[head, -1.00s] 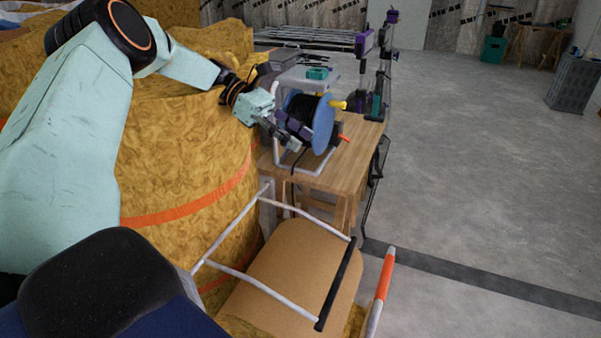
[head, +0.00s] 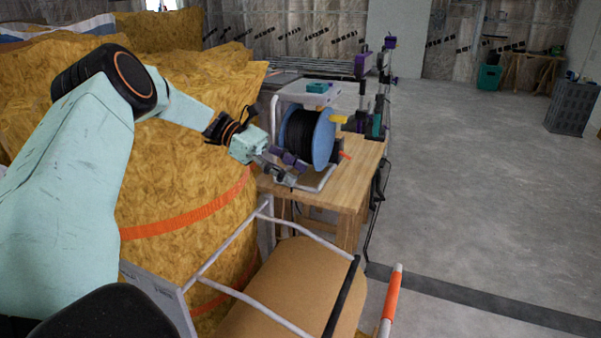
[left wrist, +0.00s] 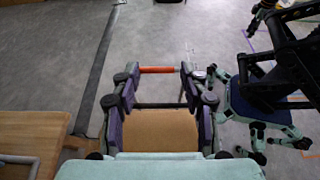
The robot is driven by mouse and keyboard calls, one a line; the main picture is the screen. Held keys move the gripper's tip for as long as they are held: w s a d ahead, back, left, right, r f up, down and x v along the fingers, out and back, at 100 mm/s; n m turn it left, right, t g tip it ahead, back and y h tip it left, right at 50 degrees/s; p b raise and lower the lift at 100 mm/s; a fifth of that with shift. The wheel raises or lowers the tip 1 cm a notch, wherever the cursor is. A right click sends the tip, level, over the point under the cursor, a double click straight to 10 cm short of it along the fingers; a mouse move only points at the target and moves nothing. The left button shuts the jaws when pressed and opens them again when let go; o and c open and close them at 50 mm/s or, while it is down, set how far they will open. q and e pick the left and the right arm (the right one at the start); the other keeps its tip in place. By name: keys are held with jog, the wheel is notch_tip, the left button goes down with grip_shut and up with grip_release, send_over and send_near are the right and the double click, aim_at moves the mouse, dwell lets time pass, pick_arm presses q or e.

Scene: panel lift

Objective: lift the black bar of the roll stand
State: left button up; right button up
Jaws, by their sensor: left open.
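The roll stand is a white tube frame (head: 262,303) with a black bar (head: 341,297) along its right side, over a rounded tan surface (head: 285,275), in the lower middle of the head view. My left gripper (head: 288,172) is open and empty, well above and beyond the bar, in front of the cable spool in the picture. In the left wrist view the black bar (left wrist: 160,105) runs crosswise between the open fingers of the left gripper (left wrist: 158,82), apart from them. My right gripper is not in view.
A wooden table (head: 345,185) carries a blue spool (head: 324,137) of black cable in a white frame. An orange-and-white post (head: 393,292) stands right of the black bar. Large yellow-brown strapped bales (head: 190,190) fill the left. The grey floor (head: 470,190) at right is open.

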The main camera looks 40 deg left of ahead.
pick_arm(q)
jog(key=w+d+f+y+b, duration=0.1)
jog(key=d+f+y+b, duration=0.2)
jog(key=f, duration=1.2)
jog(key=w+d+f+g+y+b, duration=0.1)
jog(key=w+d+f+y+b, duration=0.1)
jog(key=d+f, duration=0.6)
notch_tip(320, 180, down, 8)
jog(key=y+b, duration=0.1)
jog(key=b, duration=0.1)
jog(key=shift+r+b, duration=0.2)
jog(key=shift+b, duration=0.15)
jog(key=shift+s+d, duration=0.1)
